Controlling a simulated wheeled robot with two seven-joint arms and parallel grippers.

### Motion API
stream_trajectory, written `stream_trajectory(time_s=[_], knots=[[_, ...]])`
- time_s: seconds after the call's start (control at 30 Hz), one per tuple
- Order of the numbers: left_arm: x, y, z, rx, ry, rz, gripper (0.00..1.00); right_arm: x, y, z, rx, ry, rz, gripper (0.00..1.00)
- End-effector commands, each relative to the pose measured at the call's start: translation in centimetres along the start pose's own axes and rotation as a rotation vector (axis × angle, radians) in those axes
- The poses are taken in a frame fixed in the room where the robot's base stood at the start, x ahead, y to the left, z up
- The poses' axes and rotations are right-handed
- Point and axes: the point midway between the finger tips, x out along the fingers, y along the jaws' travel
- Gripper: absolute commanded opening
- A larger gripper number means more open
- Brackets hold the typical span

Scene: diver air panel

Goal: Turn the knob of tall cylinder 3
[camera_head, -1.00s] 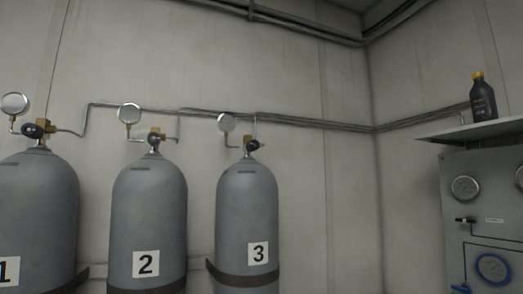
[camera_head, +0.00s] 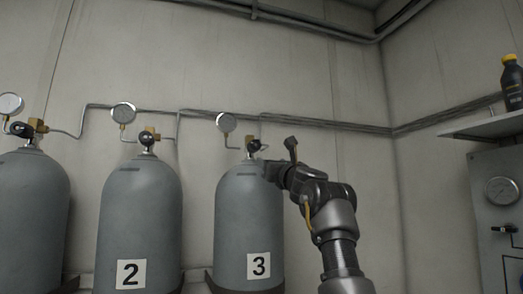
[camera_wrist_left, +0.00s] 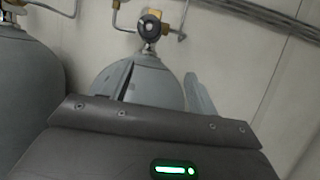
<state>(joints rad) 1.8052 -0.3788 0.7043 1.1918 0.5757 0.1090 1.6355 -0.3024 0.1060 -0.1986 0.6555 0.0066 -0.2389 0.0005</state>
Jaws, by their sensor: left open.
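Tall cylinder 3 (camera_head: 249,215) is grey with a "3" label and stands right of cylinder 2 in the head view. Its dark knob (camera_head: 254,145) sits on the valve at its top, below a round gauge. My left gripper (camera_head: 267,166) is at the upper right side of cylinder 3, just below and right of the knob. In the left wrist view the black round knob (camera_wrist_left: 150,27) is ahead, above the two spread fingers. My right gripper is in neither view.
Cylinder 2 (camera_head: 140,220) and another cylinder (camera_head: 32,215) stand to the left. A gauge (camera_head: 226,123) and pipes run close above cylinder 3. A shelf with a dark bottle (camera_head: 511,85) and a gauge panel (camera_head: 500,225) are at right.

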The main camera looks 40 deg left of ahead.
Motion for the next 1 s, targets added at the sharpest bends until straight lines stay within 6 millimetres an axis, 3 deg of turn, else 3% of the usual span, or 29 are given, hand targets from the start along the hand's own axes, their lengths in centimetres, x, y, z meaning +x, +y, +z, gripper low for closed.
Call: stream_trajectory(time_s=[0.1,0.43,0.7,1.0], knots=[[-0.2,1.9,2.5,-0.117,0.008,0.02,0.59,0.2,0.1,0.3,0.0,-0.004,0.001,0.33],[0.3,2.0,3.7,-0.158,0.012,0.02,0.59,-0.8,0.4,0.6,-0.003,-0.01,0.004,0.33],[4.5,2.1,4.2,-0.156,0.014,0.02,0.59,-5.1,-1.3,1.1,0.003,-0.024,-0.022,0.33],[7.9,2.3,3.9,-0.154,0.013,0.023,0.59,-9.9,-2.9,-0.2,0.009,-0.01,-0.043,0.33]])
